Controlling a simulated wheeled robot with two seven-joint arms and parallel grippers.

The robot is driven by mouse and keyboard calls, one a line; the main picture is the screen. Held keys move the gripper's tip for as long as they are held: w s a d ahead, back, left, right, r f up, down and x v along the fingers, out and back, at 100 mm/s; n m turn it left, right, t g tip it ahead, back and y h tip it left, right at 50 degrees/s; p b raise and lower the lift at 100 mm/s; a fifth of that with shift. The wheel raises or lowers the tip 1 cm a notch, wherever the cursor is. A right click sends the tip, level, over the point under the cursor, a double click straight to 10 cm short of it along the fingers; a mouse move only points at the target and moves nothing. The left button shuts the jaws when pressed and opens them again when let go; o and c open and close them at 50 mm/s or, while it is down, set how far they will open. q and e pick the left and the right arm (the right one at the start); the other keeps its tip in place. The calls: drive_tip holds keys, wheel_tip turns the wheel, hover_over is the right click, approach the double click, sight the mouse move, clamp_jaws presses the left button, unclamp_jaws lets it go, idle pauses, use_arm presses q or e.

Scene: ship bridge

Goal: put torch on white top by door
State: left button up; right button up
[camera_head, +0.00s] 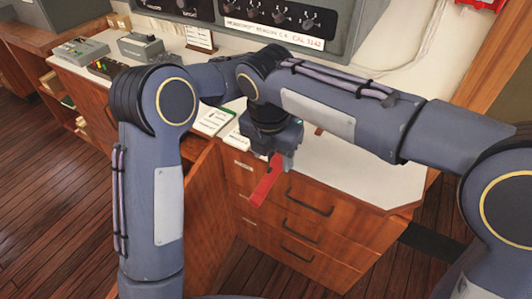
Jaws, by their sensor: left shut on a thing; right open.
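A slim red thing, which looks like the torch (266,182), hangs tilted below my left gripper (280,158). That gripper points down and is shut on it, in front of the wooden drawers. The arms overlap around the wrist, so the join there is hard to follow. My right arm reaches in from the right across the counter; I cannot make out its gripper. A white top (372,168) covers the drawer unit, with bare room at its right end. The held thing is at the near edge of this top, and its lower end is over the drawer fronts. No door shows clearly.
Grey devices (80,51) and (141,46) stand on the white counter at the far left. A small card stand (199,37) and a booklet (214,121) are also on it. A grey console (290,20) rises behind. Wooden drawers (300,215) face me.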

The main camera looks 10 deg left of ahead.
sight(268, 174)
drive_tip(key=shift+a+f+n, duration=0.2)
drive_tip(key=shift+a+n, duration=0.2)
drive_tip(key=shift+a, duration=0.15)
drive_tip(key=shift+a+f, duration=0.1)
drive_tip(key=shift+f, duration=0.2)
drive_tip(key=shift+w+d+f, duration=0.1)
drive_tip(key=shift+w+f, duration=0.05)
drive_tip(key=shift+f, duration=1)
drive_tip(key=shift+w+d+f, duration=0.1)
drive_tip(key=shift+w+f, duration=0.1)
drive_tip(key=shift+f, duration=0.9)
drive_tip(key=shift+w+f, duration=0.15)
drive_tip(key=shift+f, duration=1)
drive_tip(key=c, duration=1.1)
use_arm(q)
drive_tip(key=o, duration=1.2)
use_arm(e)
clamp_jaws()
